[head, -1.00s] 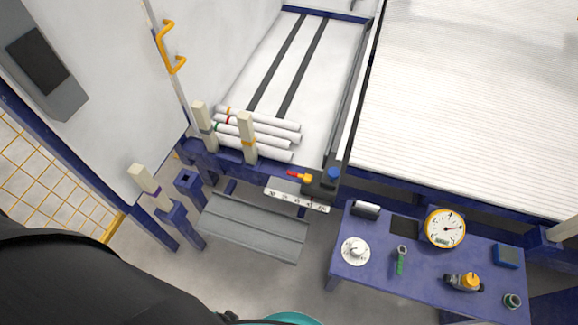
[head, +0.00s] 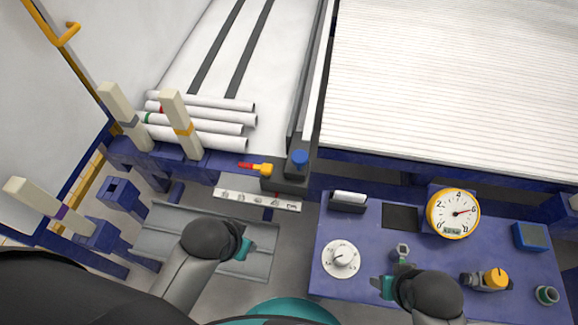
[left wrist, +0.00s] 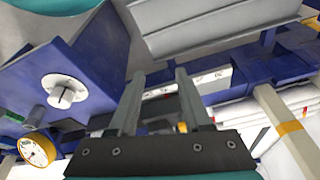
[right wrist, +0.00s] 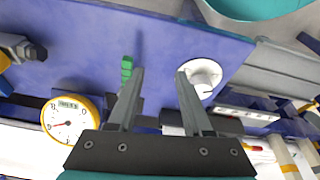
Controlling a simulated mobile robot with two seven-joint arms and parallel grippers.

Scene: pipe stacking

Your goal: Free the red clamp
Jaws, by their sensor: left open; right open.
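A small lever with a red tip and a yellow-orange body (head: 258,168) sits on the dark blue rail beside a grey block with a blue knob (head: 299,159). It seems to be the red clamp. Its red part also shows in the right wrist view (right wrist: 254,147). In the left wrist view it is largely hidden behind my fingers. My left gripper (head: 246,250) is open and empty over the grey step, in front of the lever and apart from it. My right gripper (head: 387,288) is open and empty over the blue bench, close to a green-handled tool (right wrist: 127,68).
Several white pipes (head: 205,122) lie behind upright cream posts (head: 181,124) at the left. A numbered strip (head: 258,200) lies below the lever. The blue bench (head: 375,245) carries a white dial (head: 341,259), a yellow gauge (head: 453,213) and a yellow-knobbed device (head: 495,278).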

